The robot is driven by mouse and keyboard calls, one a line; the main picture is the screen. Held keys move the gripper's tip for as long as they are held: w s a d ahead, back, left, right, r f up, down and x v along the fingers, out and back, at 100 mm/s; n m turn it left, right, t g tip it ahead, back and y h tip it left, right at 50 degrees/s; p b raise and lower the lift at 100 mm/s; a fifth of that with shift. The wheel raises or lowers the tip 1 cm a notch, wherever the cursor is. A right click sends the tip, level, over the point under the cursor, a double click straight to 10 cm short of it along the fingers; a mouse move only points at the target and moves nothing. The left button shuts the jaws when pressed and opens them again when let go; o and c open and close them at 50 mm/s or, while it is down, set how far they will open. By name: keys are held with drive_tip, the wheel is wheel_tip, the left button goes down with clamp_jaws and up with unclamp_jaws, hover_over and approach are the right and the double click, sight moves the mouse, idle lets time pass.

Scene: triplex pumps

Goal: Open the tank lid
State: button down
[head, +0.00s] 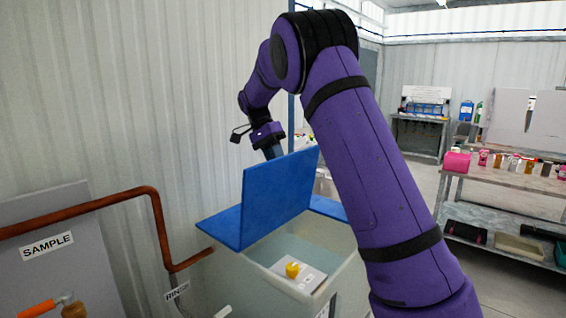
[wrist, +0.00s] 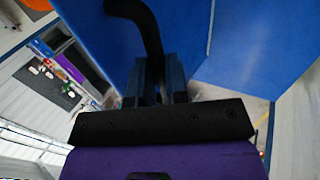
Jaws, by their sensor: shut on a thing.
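The blue tank lid panel (head: 280,188) stands raised, nearly upright, over the pale tank (head: 240,278). Flat blue parts of the cover (head: 222,226) lie on the tank's rim at either side. The tank's inside shows below the raised panel. My gripper (head: 271,150) is behind the panel's upper edge, its fingertips partly hidden. In the wrist view, my gripper (wrist: 163,85) is shut on the curved black handle (wrist: 137,18), close against the blue lid (wrist: 185,35).
A yellow knob (head: 292,269) on a white plate shows inside the tank. A copper pipe (head: 90,206) and a SAMPLE panel stand at left. Shelves (head: 510,179) with bottles are at right. A corrugated wall is behind my arm.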

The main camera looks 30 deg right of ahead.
drive_tip(key=w+a+f, duration=0.3)
drive_tip(key=w, duration=0.5)
drive_tip(key=shift+w+a, duration=0.15)
drive_tip(key=shift+w, duration=0.1)
drive_tip(key=shift+w+a, duration=0.15)
drive_tip(key=shift+w, duration=0.05)
drive_tip(key=c, duration=1.1)
unclamp_jaws()
drive_tip(key=shift+w+f, duration=0.2)
drive_tip(key=shift+w, duration=0.05)
drive_tip(key=shift+r, duration=0.1)
drive_tip(key=shift+s+r, duration=0.1)
drive_tip(key=shift+r, duration=0.15)
